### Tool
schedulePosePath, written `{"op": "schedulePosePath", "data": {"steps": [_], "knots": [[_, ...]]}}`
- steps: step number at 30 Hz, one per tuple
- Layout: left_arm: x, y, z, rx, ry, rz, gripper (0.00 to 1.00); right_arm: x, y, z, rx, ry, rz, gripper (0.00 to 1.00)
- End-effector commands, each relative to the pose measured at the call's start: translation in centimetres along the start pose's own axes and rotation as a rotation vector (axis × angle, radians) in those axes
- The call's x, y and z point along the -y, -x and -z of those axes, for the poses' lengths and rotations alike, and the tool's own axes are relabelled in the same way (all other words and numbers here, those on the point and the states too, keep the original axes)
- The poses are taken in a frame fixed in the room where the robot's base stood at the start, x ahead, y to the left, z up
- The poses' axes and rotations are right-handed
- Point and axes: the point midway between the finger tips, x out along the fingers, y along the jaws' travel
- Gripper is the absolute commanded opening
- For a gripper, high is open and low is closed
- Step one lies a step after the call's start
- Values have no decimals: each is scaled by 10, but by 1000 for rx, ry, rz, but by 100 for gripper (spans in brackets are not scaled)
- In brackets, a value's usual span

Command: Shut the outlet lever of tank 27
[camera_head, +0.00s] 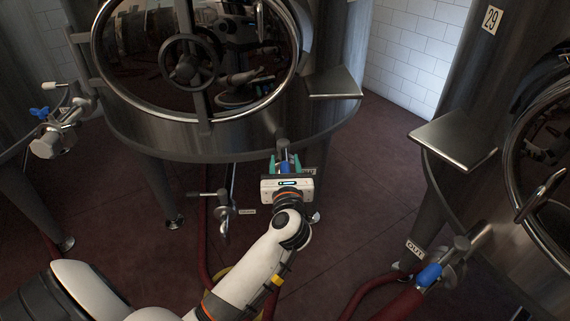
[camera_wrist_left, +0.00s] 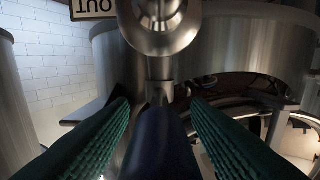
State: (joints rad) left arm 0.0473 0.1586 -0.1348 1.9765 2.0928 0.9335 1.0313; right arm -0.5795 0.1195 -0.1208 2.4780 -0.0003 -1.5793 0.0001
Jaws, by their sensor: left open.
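The middle tank (camera_head: 240,143) is a steel vessel with a round glass door; its number is not in view. Its outlet valve (camera_head: 283,147) sticks out low at the front and shows large in the left wrist view (camera_wrist_left: 160,30), beside an upside-down OUT plate (camera_wrist_left: 93,8). The blue lever (camera_head: 285,167) points towards my left gripper (camera_head: 285,165). In the left wrist view the lever (camera_wrist_left: 160,145) lies between the two green fingers, with a narrow gap on each side. The gripper is open around it. My right gripper is not in view.
A second valve (camera_head: 222,208) with a small plate (camera_head: 247,211) hangs just left of my left gripper. Tank 29, with its number plate (camera_head: 491,19), stands at right with a blue-levered outlet (camera_head: 428,275). Another blue-handled valve (camera_head: 40,112) is at far left. Red hoses (camera_head: 203,245) cross the floor.

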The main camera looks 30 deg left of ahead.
Motion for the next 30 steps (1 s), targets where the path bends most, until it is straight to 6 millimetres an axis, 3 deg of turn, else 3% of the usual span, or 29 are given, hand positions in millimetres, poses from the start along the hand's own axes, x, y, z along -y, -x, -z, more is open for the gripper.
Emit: {"op": "schedulePosePath", "data": {"steps": [9,18,30], "knots": [[0,-3,0,0,0,0,43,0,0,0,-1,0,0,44],[0,-3,0,0,0,0,0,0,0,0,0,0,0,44],[-3,-8,-1,1,3,32,0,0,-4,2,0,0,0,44]]}}
